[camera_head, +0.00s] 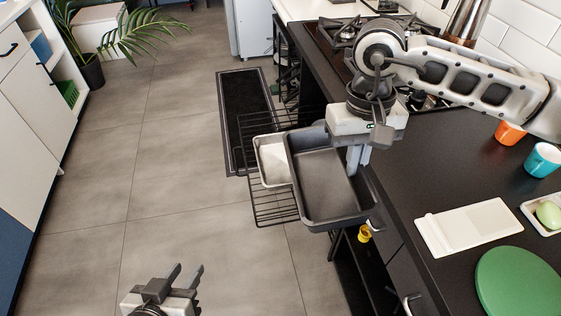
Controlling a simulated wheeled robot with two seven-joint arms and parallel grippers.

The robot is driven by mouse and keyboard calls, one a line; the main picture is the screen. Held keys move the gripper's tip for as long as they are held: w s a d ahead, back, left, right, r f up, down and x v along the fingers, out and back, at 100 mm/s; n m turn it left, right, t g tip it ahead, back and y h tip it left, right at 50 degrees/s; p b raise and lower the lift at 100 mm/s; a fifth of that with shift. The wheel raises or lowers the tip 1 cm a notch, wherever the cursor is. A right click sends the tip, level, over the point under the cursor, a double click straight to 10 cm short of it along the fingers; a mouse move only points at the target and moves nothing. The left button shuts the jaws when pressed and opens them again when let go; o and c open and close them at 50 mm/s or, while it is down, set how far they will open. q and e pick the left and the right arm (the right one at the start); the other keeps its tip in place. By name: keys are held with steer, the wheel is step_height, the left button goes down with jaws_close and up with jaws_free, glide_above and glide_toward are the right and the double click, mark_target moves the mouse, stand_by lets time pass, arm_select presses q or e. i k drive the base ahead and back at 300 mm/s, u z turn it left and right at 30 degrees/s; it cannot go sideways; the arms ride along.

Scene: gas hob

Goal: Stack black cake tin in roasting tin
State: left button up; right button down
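A dark grey-black rectangular tin (325,185), which I take for the black cake tin, is in front of the counter edge, over a wire rack (262,205). It overlaps a pale metal tin (272,160) at its left, perhaps the roasting tin, whose right part is hidden. My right gripper (358,165) points down at the dark tin's right wall and appears shut on its rim. Whether the dark tin touches the pale tin or the rack, I cannot tell. My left gripper (184,273) is open and empty, low over the floor, away from the tins.
The dark counter (420,190) holds a white board (468,228), a green round board (520,283), an orange mug (509,133), a turquoise mug (542,159) and a gas hob (343,35). A dark mat (243,115) lies behind the rack. Floor at left is free.

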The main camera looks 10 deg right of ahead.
mark_target(283, 164)
steer(key=u, duration=1.1)
steer(key=i, duration=1.55)
steer(key=z, duration=1.65)
